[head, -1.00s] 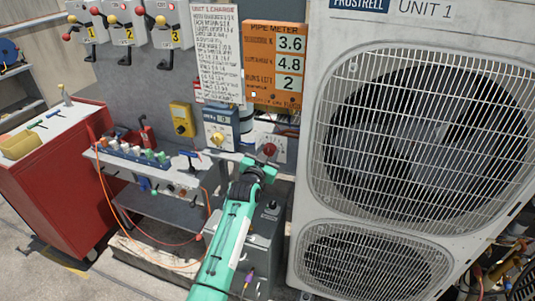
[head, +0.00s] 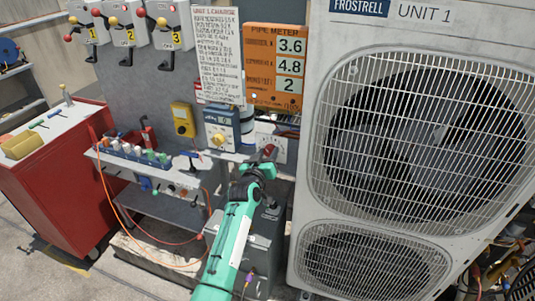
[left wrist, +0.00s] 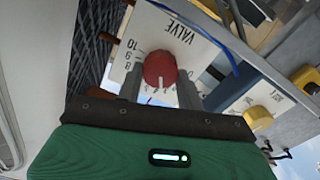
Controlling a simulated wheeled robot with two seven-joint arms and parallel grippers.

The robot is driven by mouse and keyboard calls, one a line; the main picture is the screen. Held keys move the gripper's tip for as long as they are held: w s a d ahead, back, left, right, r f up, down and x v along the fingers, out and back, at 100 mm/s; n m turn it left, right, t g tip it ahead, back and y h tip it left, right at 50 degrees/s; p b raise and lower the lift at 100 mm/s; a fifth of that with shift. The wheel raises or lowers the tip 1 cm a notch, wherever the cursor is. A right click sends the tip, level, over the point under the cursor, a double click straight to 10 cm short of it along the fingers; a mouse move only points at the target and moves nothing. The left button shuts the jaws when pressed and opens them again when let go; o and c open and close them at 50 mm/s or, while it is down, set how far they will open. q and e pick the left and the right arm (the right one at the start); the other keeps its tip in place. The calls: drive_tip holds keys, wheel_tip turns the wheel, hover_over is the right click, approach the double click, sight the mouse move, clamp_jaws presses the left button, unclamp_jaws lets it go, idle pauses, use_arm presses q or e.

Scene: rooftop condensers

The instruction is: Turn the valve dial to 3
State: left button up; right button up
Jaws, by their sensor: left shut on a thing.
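The valve dial is a red round knob on a white plate marked VALVE (left wrist: 172,30). In the left wrist view the plate appears upside down, with 8, 9 and 10 readable left of the red dial (left wrist: 158,66). A white mark on the dial points toward the bottom of that picture; the number it faces is hidden by my gripper. My left gripper (left wrist: 160,88) is shut on the dial, one grey finger on each side. In the head view my left gripper (head: 264,160) covers much of the dial, below the white plate (head: 271,141). My right gripper is out of view.
The condenser unit (head: 320,160) stands close on the right. A blue device with a yellow knob (head: 221,130) and a shelf of colored parts (head: 150,158) are to the left. A grey box (head: 262,225) stands beside my arm. An orange pipe meter sign (head: 274,65) hangs above.

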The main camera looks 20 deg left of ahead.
use_arm(q)
drive_tip(key=shift+n, duration=0.6)
drive_tip(key=o, duration=1)
drive_tip(key=shift+s+f, duration=0.15)
drive_tip(key=shift+s, duration=0.4)
drive_tip(key=s+b, duration=0.2)
drive_tip(key=s, duration=1)
drive_tip(key=shift+s+a+b, duration=0.25)
drive_tip(key=shift+s+b, duration=0.1)
drive_tip(key=shift+b, duration=0.05)
